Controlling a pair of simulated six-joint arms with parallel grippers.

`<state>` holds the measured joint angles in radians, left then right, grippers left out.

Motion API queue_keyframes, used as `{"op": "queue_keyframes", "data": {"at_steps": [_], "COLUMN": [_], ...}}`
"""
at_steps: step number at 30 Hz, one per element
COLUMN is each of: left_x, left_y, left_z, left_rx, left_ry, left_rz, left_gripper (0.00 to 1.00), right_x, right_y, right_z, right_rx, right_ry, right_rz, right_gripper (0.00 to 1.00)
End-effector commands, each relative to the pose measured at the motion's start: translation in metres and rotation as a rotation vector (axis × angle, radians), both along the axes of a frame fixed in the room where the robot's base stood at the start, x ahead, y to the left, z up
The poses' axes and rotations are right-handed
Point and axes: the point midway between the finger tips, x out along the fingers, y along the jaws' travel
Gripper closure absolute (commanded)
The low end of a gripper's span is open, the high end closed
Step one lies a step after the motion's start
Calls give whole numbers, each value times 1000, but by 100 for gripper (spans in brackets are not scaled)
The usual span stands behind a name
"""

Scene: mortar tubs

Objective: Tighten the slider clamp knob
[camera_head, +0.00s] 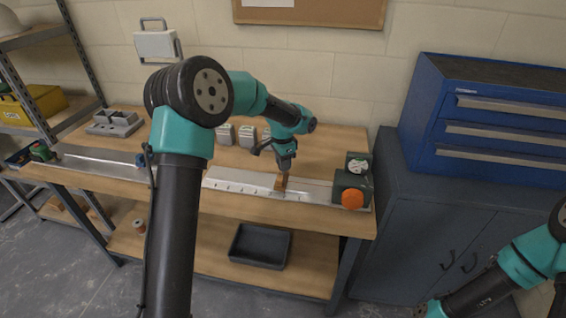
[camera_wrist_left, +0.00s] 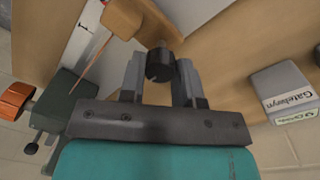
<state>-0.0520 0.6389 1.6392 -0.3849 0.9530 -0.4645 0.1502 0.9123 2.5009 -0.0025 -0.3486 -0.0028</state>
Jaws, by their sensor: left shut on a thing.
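My left gripper (camera_head: 286,166) reaches down to the metal rail (camera_head: 235,181) on the bench. In the left wrist view, its two grey fingers (camera_wrist_left: 160,72) are shut on the small black knob (camera_wrist_left: 159,63), one on each side. The knob joins a wooden slider block (camera_wrist_left: 125,18), which also shows on the rail in the head view (camera_head: 280,184). The knob is hidden by the gripper in the head view. Of my right arm only links show at the lower right; its gripper is not visible.
A dark green unit with an orange knob (camera_head: 352,199) stands at the rail's right end. Several grey boxes (camera_head: 248,135) stand behind the rail. A grey block (camera_head: 114,123) sits at the left. A blue drawer chest (camera_head: 480,120) stands right of the bench. A dark tray (camera_head: 260,262) is below.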

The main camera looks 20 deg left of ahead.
Motion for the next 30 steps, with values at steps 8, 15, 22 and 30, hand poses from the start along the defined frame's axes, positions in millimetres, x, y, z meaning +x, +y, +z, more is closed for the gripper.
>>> {"op": "queue_keyframes", "data": {"at_steps": [8, 15, 22, 30], "left_x": [0, 0, 0, 0], "left_y": [0, 0, 0, 0], "left_z": [0, 0, 0, 1], "left_rx": [0, 0, 0, 1], "left_ry": [-1, -1, 0, -1], "left_rz": [-17, -16, -16, -16], "left_gripper": [93, 65, 44, 44], "right_x": [0, 0, 0, 0], "right_y": [0, 0, 0, 0], "right_z": [0, 0, 0, 0], "right_rx": [0, 0, 0, 0], "right_ry": [0, 0, 0, 0], "right_rz": [0, 0, 0, 0], "right_gripper": [57, 57, 57, 57]}}
